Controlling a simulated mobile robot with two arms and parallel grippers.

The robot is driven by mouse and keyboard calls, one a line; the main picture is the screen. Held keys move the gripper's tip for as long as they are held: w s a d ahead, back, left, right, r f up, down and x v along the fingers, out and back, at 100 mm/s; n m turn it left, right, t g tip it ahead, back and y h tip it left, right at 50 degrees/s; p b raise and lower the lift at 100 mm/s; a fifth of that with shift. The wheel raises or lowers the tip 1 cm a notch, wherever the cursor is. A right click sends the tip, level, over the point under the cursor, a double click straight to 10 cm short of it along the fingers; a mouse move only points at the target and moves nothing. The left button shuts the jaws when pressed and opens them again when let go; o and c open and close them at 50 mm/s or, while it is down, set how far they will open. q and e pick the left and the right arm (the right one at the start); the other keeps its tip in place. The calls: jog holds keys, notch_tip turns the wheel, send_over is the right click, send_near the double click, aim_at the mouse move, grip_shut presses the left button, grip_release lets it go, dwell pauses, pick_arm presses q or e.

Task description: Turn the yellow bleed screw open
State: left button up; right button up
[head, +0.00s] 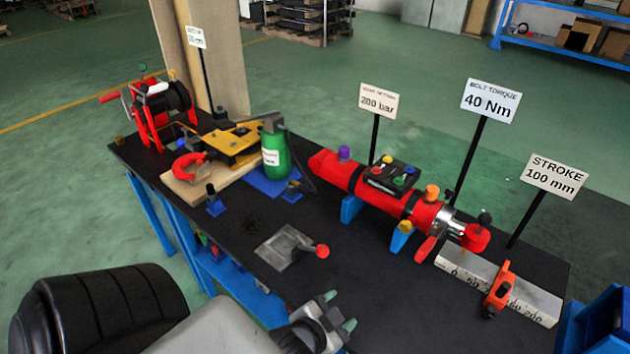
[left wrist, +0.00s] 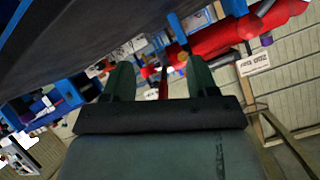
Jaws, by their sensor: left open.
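A red hydraulic cylinder (head: 340,170) lies along the black-topped bench. A dark block (head: 376,176) on top of it carries several small coloured knobs, among them a yellow one (head: 388,160) that looks like the bleed screw. My left gripper (head: 340,310) is open and empty at the bench's near edge, well apart from the cylinder. In the left wrist view, its two green fingers (left wrist: 160,78) stand apart, with the red cylinder (left wrist: 218,40) beyond them; I cannot make out the yellow knob there. My right gripper is not in view.
A grey plate with a red-knobbed lever (head: 285,245) lies between my left gripper and the cylinder. A ruled bar with an orange slider (head: 498,290) is at right. Signs on posts (head: 378,103) stand behind the cylinder. A green bottle (head: 275,150) stands left.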

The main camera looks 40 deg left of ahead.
pick_arm(q)
jog(key=shift+s+d+f+n+g+h, duration=0.1)
jog(key=shift+s+d+f+n+g, duration=0.15)
jog(key=shift+s+g, duration=0.6)
jog(key=shift+s+d+f+n+g+h, duration=0.15)
jog(key=shift+s+f+n+g, duration=0.2)
jog(key=shift+s+g, duration=0.5)
jog(key=shift+s+d+f+n+g+h, duration=0.1)
jog(key=shift+s+d+f+n+g, duration=0.15)
jog(key=shift+s+g, duration=0.55)
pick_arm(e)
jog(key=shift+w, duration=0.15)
pick_arm(q)
jog(key=shift+w+f, duration=0.1)
jog(key=shift+w, duration=0.05)
